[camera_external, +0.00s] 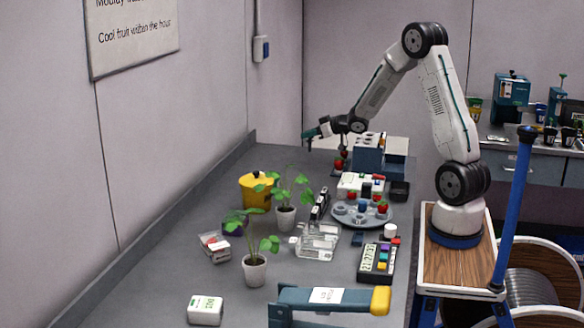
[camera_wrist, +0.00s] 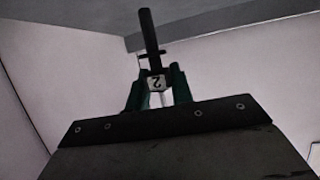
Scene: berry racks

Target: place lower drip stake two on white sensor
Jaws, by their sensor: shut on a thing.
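My gripper (camera_wrist: 158,92) is shut on a dark drip stake (camera_wrist: 150,35) with a white tag marked 2. The stake points away from the wrist camera. In the external view, my gripper (camera_external: 322,130) is at the back of the bench, raised above it near the left wall. The held stake is too small there to make out clearly.
Potted plants (camera_external: 255,270) (camera_external: 286,217) and a yellow pot (camera_external: 257,190) stand mid-bench. Clear boxes (camera_external: 316,243), a round grey tray (camera_external: 348,217) and a dark keypad device (camera_external: 376,262) are to their right. A blue rack (camera_external: 368,158) is at the back. A blue-grey bar (camera_external: 295,298) crosses the front.

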